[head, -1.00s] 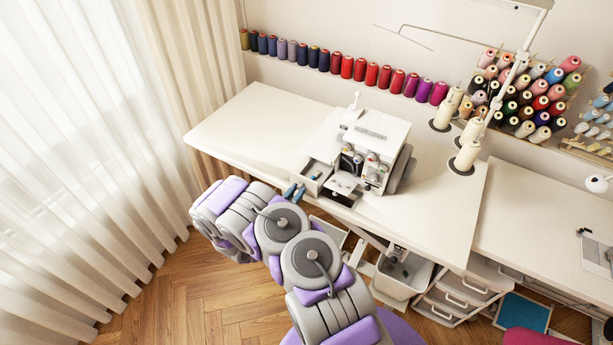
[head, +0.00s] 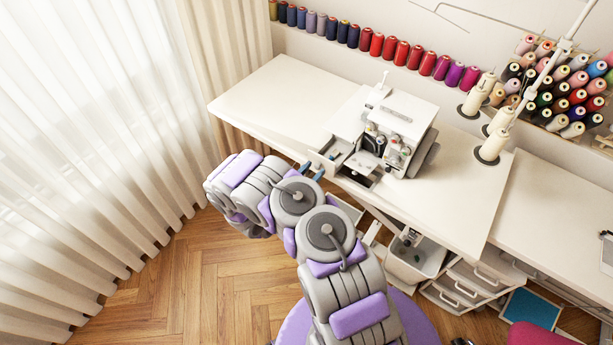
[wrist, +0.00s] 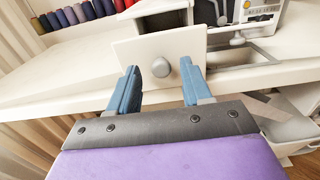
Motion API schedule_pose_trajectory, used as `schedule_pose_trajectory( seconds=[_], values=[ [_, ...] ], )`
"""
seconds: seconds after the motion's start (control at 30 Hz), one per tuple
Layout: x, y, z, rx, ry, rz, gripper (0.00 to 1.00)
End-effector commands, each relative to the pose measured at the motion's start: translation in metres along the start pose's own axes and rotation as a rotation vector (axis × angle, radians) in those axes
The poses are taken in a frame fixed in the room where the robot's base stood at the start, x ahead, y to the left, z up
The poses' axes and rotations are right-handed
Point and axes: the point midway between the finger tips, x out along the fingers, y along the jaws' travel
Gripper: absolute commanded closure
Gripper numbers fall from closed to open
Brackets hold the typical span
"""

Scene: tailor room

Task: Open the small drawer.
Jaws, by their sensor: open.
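The small drawer has a flat white front with a pale round knob (wrist: 161,67) in the wrist view. The drawer (wrist: 133,49) stands out from the sewing machine (head: 392,122), with a side wall showing behind its front. In the head view the drawer (head: 324,161) sticks out at the machine's left, over the table's front edge. My gripper (wrist: 158,88) is open, one blue finger on each side below the knob. The knob shows in the gap between them; whether either finger touches it I cannot tell. In the head view the fingertips (head: 312,171) are close to the drawer front.
The white table (head: 265,105) is clear left of the machine. Cream thread cones (head: 494,145) stand at its right. A grey bin (head: 418,258) and a drawer unit (head: 465,285) are below. Curtains (head: 90,130) hang at the left. Wooden floor (head: 215,290) is free there.

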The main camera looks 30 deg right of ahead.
Motion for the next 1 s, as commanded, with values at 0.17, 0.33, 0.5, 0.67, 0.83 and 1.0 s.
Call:
schedule_pose_trajectory(
  seconds=[0.17, 0.33, 0.5, 0.67, 0.83, 1.0],
  values=[
    [-0.017, 0.001, 0.000, -0.001, 0.001, 0.004, 0.51],
    [-0.053, 0.002, 0.000, -0.002, 0.002, 0.007, 0.51],
    [-0.091, 0.002, 0.000, -0.002, 0.002, 0.007, 0.51],
    [-0.126, 0.003, 0.000, -0.001, 0.000, 0.007, 0.51],
    [-0.154, 0.002, 0.000, -0.001, 0.000, 0.005, 0.51],
    [-0.170, 0.002, -0.001, 0.000, 0.000, 0.003, 0.51]
  ],
)
